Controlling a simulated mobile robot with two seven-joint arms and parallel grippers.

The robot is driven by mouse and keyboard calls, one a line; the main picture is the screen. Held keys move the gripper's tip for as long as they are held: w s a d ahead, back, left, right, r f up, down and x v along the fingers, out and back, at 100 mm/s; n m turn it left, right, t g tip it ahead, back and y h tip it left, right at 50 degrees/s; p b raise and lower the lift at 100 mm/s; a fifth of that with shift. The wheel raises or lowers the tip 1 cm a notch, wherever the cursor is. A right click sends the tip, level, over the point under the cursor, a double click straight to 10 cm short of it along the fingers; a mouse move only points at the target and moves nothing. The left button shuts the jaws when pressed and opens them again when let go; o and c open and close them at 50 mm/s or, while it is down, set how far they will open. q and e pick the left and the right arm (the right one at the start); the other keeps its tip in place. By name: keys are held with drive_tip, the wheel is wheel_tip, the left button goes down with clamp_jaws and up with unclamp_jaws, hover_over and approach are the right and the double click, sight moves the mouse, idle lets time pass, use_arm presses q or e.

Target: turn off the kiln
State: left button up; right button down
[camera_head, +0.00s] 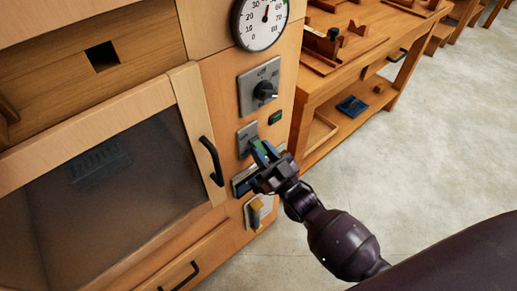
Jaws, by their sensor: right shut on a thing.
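The kiln (232,85) is a pale wood cabinet with a dark glass door (110,170) at the left. Its narrow control panel carries a round dial gauge (262,20), a black rotary knob (265,91) on a grey plate, and a small green light or button (274,117). A grey switch plate (246,131) sits below them. My right gripper (261,157) is at this plate, shut on what looks like its switch; the fingers hide most of it. A yellowish lever (257,213) on a pale plate is below the gripper. My left gripper is not in view.
A black door handle (211,161) stands out just left of the gripper. A drawer handle (179,276) is at the bottom. A wooden workbench (340,85) with tools and a lower shelf is at the right. The concrete floor (430,130) is clear.

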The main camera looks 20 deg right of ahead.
drive_tip(key=shift+f+t+b, duration=0.4)
drive_tip(key=shift+f+b, duration=0.05)
drive_tip(key=shift+w+r, duration=0.1)
drive_tip(key=shift+r+t, duration=0.15)
drive_tip(key=shift+t, duration=0.15)
drive_tip(key=c, duration=1)
unclamp_jaws()
drive_tip(key=shift+o, duration=0.2)
